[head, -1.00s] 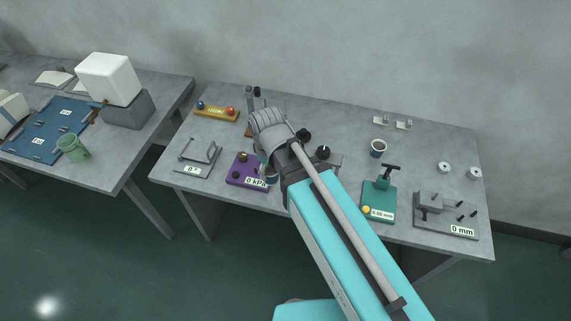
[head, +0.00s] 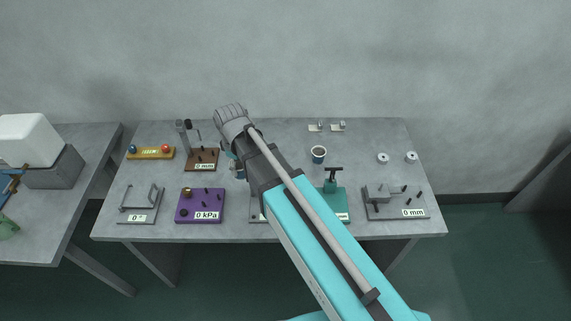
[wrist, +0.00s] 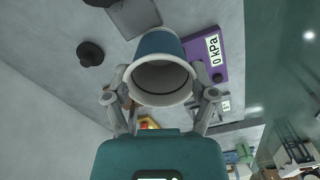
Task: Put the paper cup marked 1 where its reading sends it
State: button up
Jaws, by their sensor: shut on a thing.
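My gripper (wrist: 161,94) is shut on a blue paper cup with a white rim (wrist: 158,46); its open mouth faces the wrist camera. No number shows on the cup's visible side. In the head view, my arm hides most of the gripper (head: 238,160), which is above the table behind the purple 0 kPa device (head: 201,205) and right of the brown 0 mm device (head: 201,160).
A grey tray reading 0 (head: 138,204) is at the left front, a yellow bar with coloured knobs (head: 151,153) behind it. A teal device (head: 335,190) and a grey 0 mm device (head: 397,202) are to the right.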

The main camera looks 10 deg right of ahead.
jog(key=w+d+f+b, duration=0.2)
jog(key=w+d, duration=0.6)
jog(key=w+d+f+b, duration=0.2)
jog(key=w+d, duration=0.6)
jog(key=shift+f, duration=0.25)
jog(key=shift+b, duration=0.3)
notch_tip(320, 180, down, 6)
jog(key=b, duration=0.6)
jog(key=shift+f, duration=0.15)
jog(key=shift+f, duration=0.1)
jog(key=shift+f+b, duration=1.8)
jog(key=shift+b, duration=0.2)
